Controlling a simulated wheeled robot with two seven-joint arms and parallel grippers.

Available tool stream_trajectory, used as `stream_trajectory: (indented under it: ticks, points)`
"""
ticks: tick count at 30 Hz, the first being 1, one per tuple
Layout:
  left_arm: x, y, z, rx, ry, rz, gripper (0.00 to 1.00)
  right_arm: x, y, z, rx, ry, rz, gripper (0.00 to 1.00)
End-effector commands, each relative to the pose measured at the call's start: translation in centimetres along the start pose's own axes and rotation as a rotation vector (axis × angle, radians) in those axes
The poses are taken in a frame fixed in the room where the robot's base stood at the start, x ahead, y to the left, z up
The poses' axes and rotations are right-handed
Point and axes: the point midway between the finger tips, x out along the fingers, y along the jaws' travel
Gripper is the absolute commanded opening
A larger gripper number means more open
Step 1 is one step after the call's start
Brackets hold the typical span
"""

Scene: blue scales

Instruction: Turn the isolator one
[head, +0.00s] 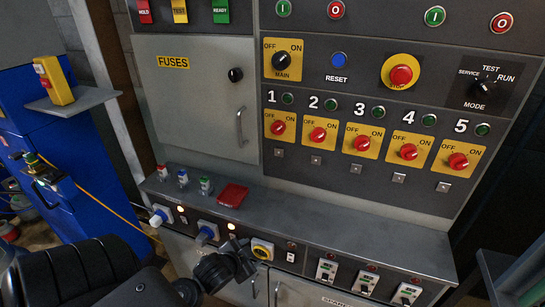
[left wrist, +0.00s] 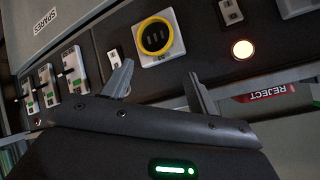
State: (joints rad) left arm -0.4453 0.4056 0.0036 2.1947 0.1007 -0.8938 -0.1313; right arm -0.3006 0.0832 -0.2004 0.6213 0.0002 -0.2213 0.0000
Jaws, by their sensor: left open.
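Isolator one (head: 278,127) is a red rotary knob on a yellow plate marked OFF and ON, under the number 1 on the upright dark panel. Its exact setting is too small to tell. My left gripper (head: 240,247) is low in front of the cabinet, well below isolator one, near the ledge's front face. Its two fingers also show in the left wrist view (left wrist: 158,80), apart and with nothing between them. Isolator one does not show in the left wrist view. My right gripper is not in view.
Similar red isolators (head: 318,135) continue to the right of one. A yellow-ringed socket (left wrist: 155,37) faces the left fingers. The fuse door handle (head: 241,127) protrudes left.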

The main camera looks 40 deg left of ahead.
Motion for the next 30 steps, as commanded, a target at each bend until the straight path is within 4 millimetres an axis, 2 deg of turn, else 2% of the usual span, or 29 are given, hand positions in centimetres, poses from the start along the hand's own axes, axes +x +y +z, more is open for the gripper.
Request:
stream_trajectory:
  ticks: [1,3,6,12,15,18,21,26,30]
  points:
    - [-1.5,-1.2,-2.0,0.017,0.044,-0.018,0.59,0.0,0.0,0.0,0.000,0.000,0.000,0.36]
    - [-3.1,-4.0,-5.2,0.058,0.134,-0.069,0.59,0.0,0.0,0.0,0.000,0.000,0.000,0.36]
    - [-4.0,-8.4,-9.2,0.143,0.283,-0.163,0.59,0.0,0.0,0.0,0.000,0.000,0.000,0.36]
    - [-5.9,-15.5,-15.8,0.306,0.544,-0.336,0.59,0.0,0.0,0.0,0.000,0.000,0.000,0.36]
    - [-7.3,-18.1,-18.5,0.380,0.651,-0.407,0.59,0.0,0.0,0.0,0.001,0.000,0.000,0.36]
    - [-8.5,-19.7,-20.5,0.431,0.729,-0.458,0.59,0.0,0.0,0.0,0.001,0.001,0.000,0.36]
    - [-9.1,-20.3,-21.3,0.456,0.763,-0.480,0.59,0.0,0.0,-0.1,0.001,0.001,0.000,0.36]
    - [-9.1,-20.5,-21.6,0.458,0.768,-0.484,0.59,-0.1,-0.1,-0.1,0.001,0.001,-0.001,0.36]
    - [-8.3,-20.9,-22.6,0.456,0.769,-0.485,0.59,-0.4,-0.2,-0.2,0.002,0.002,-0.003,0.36]
